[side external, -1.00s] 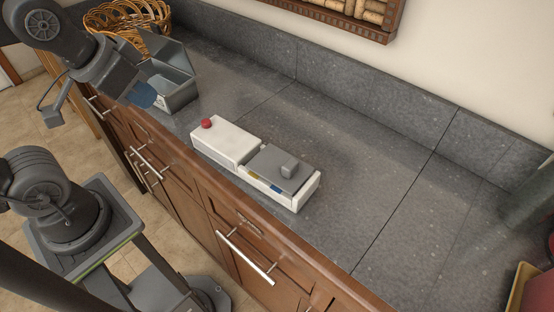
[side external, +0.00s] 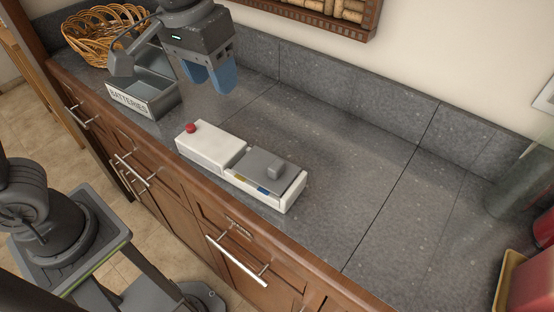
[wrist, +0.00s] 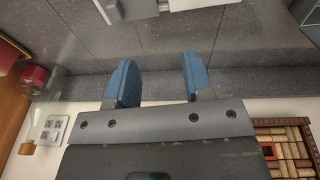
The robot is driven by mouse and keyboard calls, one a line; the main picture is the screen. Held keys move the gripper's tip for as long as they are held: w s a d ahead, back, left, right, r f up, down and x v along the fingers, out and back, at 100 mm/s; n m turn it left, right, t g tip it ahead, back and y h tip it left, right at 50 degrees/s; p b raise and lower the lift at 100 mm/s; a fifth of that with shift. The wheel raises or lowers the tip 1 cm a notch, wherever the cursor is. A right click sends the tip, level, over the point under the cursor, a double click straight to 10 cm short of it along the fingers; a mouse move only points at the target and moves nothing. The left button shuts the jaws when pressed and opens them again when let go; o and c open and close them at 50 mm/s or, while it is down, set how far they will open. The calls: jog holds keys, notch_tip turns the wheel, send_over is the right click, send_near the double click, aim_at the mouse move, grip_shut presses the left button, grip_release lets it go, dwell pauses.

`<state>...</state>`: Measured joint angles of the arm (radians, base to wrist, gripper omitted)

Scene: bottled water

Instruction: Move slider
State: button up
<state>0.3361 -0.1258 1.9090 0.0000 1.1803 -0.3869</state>
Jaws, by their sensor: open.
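A white box (side external: 207,149) with a red button (side external: 191,128) lies on the dark stone counter near its front edge. Yellow and blue bits show beside the slider along the front side. My gripper (side external: 207,85) hangs above the counter, behind and left of the box, apart from it. Its blue fingers are open and empty. In the wrist view my gripper (wrist: 158,76) shows bare counter between its fingers, and part of the white box (wrist: 175,4) is cut off at the top edge.
A grey tray labelled BATTERIES (side external: 128,101) and a wicker basket (side external: 98,38) stand at the left. A red container (side external: 530,280) is at the right front. A cork-filled frame (side external: 330,15) hangs on the wall. The counter's right middle is clear.

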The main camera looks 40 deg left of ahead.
jog(key=g, duration=0.2)
send_near(278, 163)
jog(key=shift+y, duration=0.3)
jog(key=f, duration=1)
jog(key=shift+s+d, duration=0.1)
jog(key=shift+d, duration=0.1)
grip_shut()
